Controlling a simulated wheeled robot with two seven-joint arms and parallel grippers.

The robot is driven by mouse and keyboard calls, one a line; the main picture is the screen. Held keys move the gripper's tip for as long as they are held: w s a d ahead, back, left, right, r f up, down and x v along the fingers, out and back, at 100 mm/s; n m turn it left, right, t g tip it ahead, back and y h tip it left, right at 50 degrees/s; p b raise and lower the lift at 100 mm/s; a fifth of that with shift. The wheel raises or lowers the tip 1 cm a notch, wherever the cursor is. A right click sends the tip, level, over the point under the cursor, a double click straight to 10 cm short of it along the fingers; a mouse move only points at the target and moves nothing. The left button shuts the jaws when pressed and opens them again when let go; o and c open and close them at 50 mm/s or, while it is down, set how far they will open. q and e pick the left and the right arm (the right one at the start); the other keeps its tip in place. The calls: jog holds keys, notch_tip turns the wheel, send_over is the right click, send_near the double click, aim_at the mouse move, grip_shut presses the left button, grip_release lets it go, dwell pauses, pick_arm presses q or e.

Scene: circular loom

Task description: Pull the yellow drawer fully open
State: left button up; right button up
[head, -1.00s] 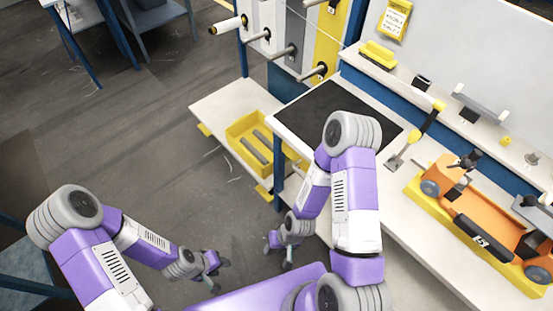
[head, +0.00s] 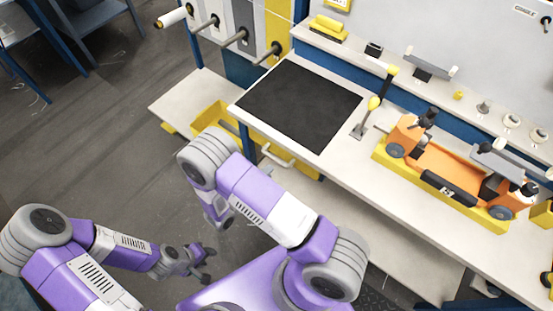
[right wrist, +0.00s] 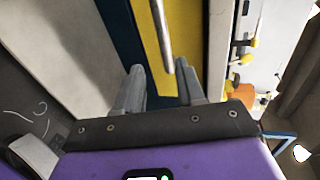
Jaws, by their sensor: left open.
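The yellow drawer (head: 304,168) is under the worktop's front edge, with a pale bar handle (head: 276,158) on its front. My right arm covers part of the front. In the right wrist view the yellow drawer front (right wrist: 185,42) and grey handle bar (right wrist: 160,35) lie ahead of my right gripper (right wrist: 160,82). Its two fingers are apart, and the bar's near end shows between them, seemingly beyond the tips. In the head view my right gripper (head: 222,222) is low, left of the drawer. My left gripper (head: 204,266) is open and empty over the floor.
The worktop (head: 348,168) carries a black mat (head: 300,103), a lever (head: 375,103) and an orange device on a yellow base (head: 385,157). A yellow bin (head: 208,114) stands on the low shelf (head: 178,100) left of the drawer.

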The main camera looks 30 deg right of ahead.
aim_at(276, 159)
jog(key=shift+n+t, duration=0.4)
jog(key=x, duration=0.5)
jog(key=w+b+x, duration=0.1)
jog(key=x, duration=0.1)
jog(key=shift+d+r, duration=0.1)
jog(key=shift+r, duration=0.25)
grip_shut()
